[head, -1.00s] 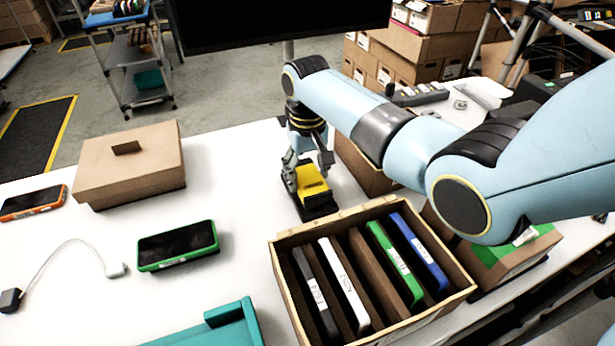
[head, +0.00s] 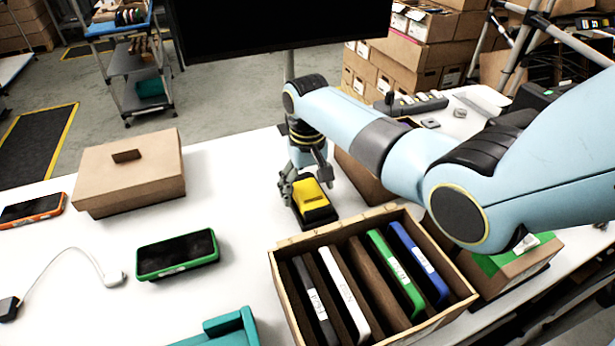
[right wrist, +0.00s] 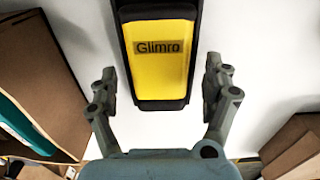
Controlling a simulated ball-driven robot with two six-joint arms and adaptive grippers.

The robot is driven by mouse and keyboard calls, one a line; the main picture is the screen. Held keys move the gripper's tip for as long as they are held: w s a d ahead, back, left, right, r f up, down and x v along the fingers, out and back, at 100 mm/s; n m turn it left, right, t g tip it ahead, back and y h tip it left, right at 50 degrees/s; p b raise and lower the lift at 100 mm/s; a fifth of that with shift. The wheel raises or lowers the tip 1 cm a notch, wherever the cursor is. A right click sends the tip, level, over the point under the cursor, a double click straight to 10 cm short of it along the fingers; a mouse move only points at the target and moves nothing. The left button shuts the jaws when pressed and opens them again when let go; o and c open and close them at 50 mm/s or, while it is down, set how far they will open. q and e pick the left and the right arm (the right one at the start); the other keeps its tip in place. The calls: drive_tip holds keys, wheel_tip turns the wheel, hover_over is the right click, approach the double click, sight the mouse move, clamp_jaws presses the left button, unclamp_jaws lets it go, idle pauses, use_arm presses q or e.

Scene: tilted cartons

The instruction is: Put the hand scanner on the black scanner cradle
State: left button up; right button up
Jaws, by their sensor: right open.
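The hand scanner (head: 310,194) is yellow and lies on the black scanner cradle (head: 320,217) on the white table, behind the file box. In the right wrist view the scanner (right wrist: 159,62) shows its yellow face with the label "Glimro", with the black cradle (right wrist: 160,10) around its ends. My right gripper (head: 304,180) is just above and behind the scanner. In the right wrist view its fingers (right wrist: 160,76) are spread, one on each side, with white table showing between each finger and the scanner. My left gripper is in no view.
A file box (head: 278,285) with several upright coloured cases stands close in front of the cradle. A brown carton (head: 130,180), a green-framed device (head: 177,254) and an orange one (head: 32,210) are at the left. A brown carton (head: 362,176) stands right of the gripper. A dark monitor hangs behind.

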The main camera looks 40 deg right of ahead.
sight(307, 189)
wheel_tip(307, 189, up, 12)
idle(0.4)
idle(0.4)
